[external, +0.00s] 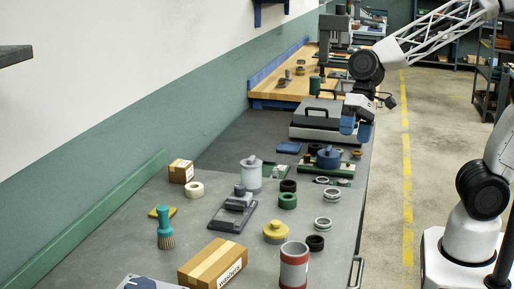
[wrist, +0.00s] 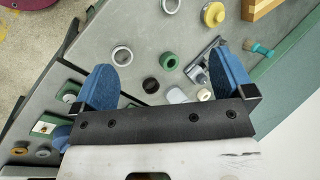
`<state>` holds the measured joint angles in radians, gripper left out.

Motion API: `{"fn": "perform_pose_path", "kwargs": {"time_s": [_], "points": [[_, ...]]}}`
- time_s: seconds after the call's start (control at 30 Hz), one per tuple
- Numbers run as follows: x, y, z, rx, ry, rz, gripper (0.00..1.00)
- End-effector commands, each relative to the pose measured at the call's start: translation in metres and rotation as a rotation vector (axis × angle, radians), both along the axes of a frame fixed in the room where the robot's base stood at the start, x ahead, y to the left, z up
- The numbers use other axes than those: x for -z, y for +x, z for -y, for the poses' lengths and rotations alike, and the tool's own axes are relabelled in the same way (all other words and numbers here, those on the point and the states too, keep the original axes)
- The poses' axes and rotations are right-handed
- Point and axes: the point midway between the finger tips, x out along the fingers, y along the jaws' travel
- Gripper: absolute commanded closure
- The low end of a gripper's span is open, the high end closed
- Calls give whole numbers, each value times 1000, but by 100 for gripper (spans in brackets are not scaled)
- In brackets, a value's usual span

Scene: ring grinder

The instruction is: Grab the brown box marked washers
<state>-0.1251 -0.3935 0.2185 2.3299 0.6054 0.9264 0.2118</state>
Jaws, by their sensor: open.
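The brown box marked washers (external: 208,262) lies on the grey bench at the near end in the external view, its printed label facing front right. A brown box at the top edge of the wrist view (wrist: 262,8) appears to be the same one, partly cut off. My gripper (external: 357,128) is above the bench's far right part, well away from the box. Its blue fingers are spread apart with nothing between them in the wrist view (wrist: 162,75).
A smaller brown box (external: 181,172) stands at the back left. A red cylinder (external: 294,266) stands right of the washers box, and a teal brush (external: 165,229) stands left of it. Several rings, a yellow knobbed part (external: 276,232) and a grey fixture (external: 233,212) lie between.

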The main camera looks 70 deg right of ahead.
Motion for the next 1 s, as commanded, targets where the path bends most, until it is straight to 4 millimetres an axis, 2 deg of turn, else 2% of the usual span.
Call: {"fn": "perform_pose_path", "kwargs": {"time_s": [0.1, 0.57, 0.87, 1.0], "points": [[8, 25, -29, 72, 93, -70, 0], [50, 118, -140, 396, 418, -367, 0], [95, 174, -210, 628, 590, -581, 0], [122, 198, -240, 742, 660, -681, 0]]}}
